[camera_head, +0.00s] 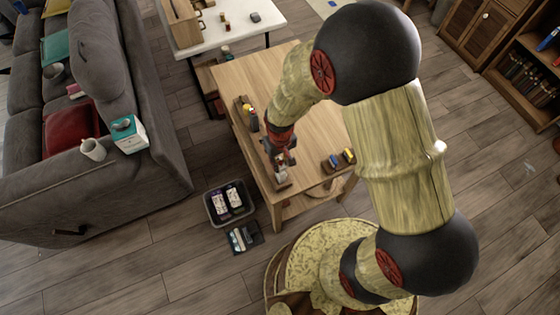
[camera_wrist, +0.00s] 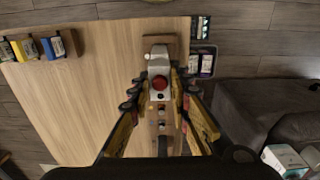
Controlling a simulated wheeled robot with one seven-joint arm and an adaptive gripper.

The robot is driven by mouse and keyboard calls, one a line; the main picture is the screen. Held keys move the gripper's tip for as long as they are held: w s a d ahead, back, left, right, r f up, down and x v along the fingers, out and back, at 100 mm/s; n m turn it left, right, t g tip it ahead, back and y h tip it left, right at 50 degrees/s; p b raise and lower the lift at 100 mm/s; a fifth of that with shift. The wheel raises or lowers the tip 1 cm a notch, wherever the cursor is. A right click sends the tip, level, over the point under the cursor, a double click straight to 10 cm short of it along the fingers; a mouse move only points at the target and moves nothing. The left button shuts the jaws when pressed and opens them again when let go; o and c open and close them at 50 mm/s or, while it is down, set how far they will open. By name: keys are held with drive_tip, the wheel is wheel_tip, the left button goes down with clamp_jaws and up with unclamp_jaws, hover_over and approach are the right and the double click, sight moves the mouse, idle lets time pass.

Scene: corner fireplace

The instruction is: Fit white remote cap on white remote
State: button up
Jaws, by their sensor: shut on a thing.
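My gripper (camera_wrist: 161,88) points down over the near end of the wooden table, its two fingers on either side of a small pale piece. It is shut on this piece, which I take for the white remote cap (camera_wrist: 156,96); the fingers hide much of it. A white body with a round red spot, likely the white remote (camera_wrist: 158,64), shows just beyond the fingertips. It is at a wooden stand (camera_wrist: 178,44). In the head view my gripper (camera_head: 281,160) is close above this stand (camera_head: 283,184). Whether cap and remote touch, I cannot tell.
On the table (camera_head: 240,72) are a wooden holder with yellow and blue items (camera_head: 338,160) and another holder with dark and yellow items (camera_head: 247,113). A dark crate (camera_head: 211,213) with packages is on the floor. A grey sofa (camera_head: 150,110) stands left.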

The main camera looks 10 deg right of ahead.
drive_tip(key=shift+f+b, duration=0.85)
drive_tip(key=shift+f, duration=0.5)
idle(0.6)
drive_tip(key=o, duration=1)
drive_tip(key=shift+r, duration=0.1)
wheel_tip(320, 180, up, 12)
drive_tip(key=shift+f, duration=0.1)
drive_tip(key=s+d+r+m+t+b, duration=0.1)
drive_tip(key=s+d+r, duration=0.5)
drive_tip(key=r, duration=0.6)
drive_tip(key=s+d+r+m+t+b, duration=0.1)
drive_tip(key=s+d+r+t, duration=0.3)
drive_tip(key=r, duration=0.8)
drive_tip(key=shift+s+d+m+t, duration=0.3)
drive_tip(key=shift+s+d+m, duration=0.4)
drive_tip(key=shift+s+d, duration=0.35)
